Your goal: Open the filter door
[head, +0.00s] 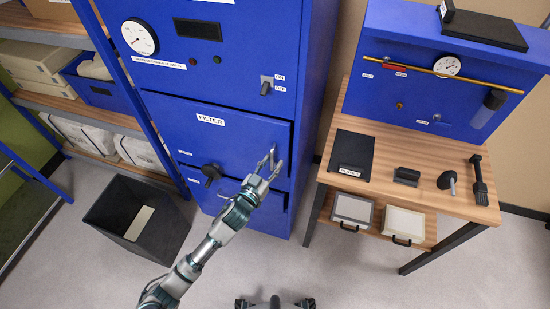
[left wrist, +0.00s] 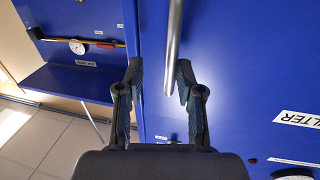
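The filter door (head: 235,143) is a blue panel labelled FILTER in the middle of the tall blue cabinet. It looks shut or nearly so; I cannot tell if there is a small gap. A silver bar handle (left wrist: 174,45) runs upright near the door's right edge. My left gripper (head: 267,166) is at this handle. In the left wrist view, the open fingers (left wrist: 158,66) stand either side of the bar's end, the bar closer to the right finger. Contact is unclear. My right gripper is out of view.
A wooden workbench (head: 430,187) with tools stands at the right. A dark open bin (head: 100,211) stands on the floor at the left, beside loaded shelves (head: 42,98). A gauge panel (head: 138,37) is above the door. Grey floor in front is mostly clear.

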